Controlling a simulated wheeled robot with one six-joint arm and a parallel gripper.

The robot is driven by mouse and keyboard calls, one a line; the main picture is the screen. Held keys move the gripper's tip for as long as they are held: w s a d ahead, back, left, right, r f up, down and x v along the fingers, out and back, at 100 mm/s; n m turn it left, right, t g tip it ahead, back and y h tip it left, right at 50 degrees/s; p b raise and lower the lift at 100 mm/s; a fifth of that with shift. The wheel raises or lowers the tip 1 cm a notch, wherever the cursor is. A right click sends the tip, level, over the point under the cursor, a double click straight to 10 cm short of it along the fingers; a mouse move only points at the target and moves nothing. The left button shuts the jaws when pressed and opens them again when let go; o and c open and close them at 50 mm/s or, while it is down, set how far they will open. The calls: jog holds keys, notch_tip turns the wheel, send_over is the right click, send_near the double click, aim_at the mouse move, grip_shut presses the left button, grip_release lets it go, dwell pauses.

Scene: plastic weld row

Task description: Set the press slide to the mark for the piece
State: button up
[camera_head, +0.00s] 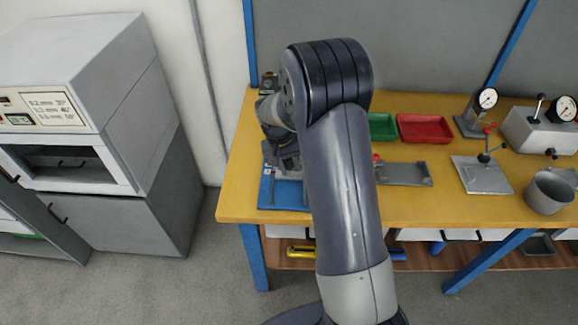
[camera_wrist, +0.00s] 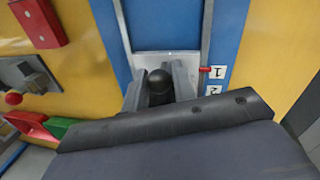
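The press slide is a pale plate (camera_wrist: 150,62) between grey rails on a blue base (camera_wrist: 160,25) in the wrist view. A black knob (camera_wrist: 159,88) stands on it. A red pointer (camera_wrist: 210,69) lies beside the label 1 (camera_wrist: 219,72); the label 2 (camera_wrist: 213,90) is just below. My gripper (camera_wrist: 160,84) has one finger on each side of the knob and appears closed against it. In the head view, the blue base (camera_head: 284,194) shows at the bench's left end. My arm hides most of the press and the gripper there. I cannot identify the piece.
A green tray (camera_head: 382,127) and red tray (camera_head: 424,128) stand right of my arm. A grey oven (camera_head: 70,75) stands left, across a floor gap.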

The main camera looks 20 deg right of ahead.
jog(key=shift+o, duration=0.2)
notch_tip(320, 180, up, 11)
jog(key=a, duration=0.2)
jog(key=shift+f, duration=0.15)
jog(key=shift+w, duration=0.1)
jog(key=shift+c, duration=0.3)
